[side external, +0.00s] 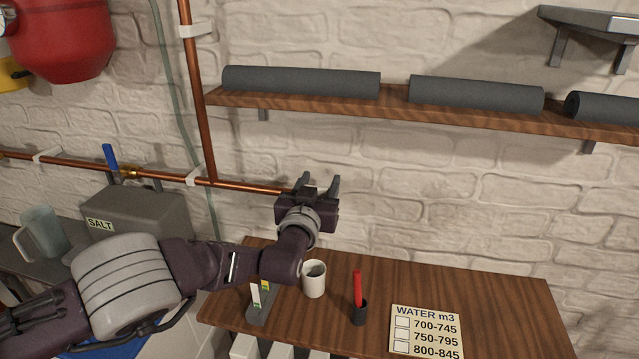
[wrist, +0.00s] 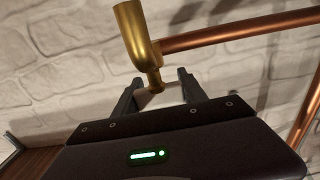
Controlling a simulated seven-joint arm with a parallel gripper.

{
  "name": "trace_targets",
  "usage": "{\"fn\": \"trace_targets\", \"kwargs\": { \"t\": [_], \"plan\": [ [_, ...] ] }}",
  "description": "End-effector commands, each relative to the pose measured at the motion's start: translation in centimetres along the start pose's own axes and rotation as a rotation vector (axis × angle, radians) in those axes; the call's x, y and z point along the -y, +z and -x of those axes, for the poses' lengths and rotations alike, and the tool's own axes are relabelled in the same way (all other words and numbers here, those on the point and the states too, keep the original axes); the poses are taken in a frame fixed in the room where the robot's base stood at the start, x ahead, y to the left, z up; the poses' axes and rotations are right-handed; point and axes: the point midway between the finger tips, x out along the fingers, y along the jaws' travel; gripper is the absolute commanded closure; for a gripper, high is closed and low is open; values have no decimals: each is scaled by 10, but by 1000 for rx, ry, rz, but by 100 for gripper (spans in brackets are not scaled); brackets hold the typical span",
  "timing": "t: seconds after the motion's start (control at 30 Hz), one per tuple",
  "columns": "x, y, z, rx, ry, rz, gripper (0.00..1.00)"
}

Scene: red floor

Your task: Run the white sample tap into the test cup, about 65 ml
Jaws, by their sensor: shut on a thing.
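The sample tap's brass body (wrist: 135,35) is at the end of a copper pipe in the wrist view. A pale piece (wrist: 165,97) below it, which looks like the white tap handle, is between my fingers. My gripper (wrist: 160,92) is shut on it; the fingers partly hide it. In the side view my gripper (side external: 320,186) is up at the pipe's right end and hides the tap. The white cup (side external: 314,287) stands upright on the wooden table, below my gripper. Its inside looks dark; I cannot tell any water level or stream.
On the table (side external: 500,300) are a strip holder (side external: 262,308), a red pen in a dark pot (side external: 359,313) and a water card (side external: 427,332). A shelf (side external: 300,102) with grey rolls is above. A blue-handled valve (side external: 110,157), salt box (side external: 140,215) and jug (side external: 45,230) are left.

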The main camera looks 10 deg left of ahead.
Motion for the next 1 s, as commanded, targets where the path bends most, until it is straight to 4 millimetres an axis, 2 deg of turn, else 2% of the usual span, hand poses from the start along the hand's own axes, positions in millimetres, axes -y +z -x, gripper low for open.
{"fn": "trace_targets", "kwargs": {
  "t": [0.43, 0.77, 0.8, 0.9, 1.0],
  "plan": [
    [5, -2, 0, -6, -208, 4, 92],
    [7, -1, 1, -2, -229, 2, 91],
    [7, -1, 1, -2, -229, 2, 47],
    [7, -1, 1, -1, -228, 1, 29],
    [7, 0, 1, -1, -228, 1, 29]
  ]
}}
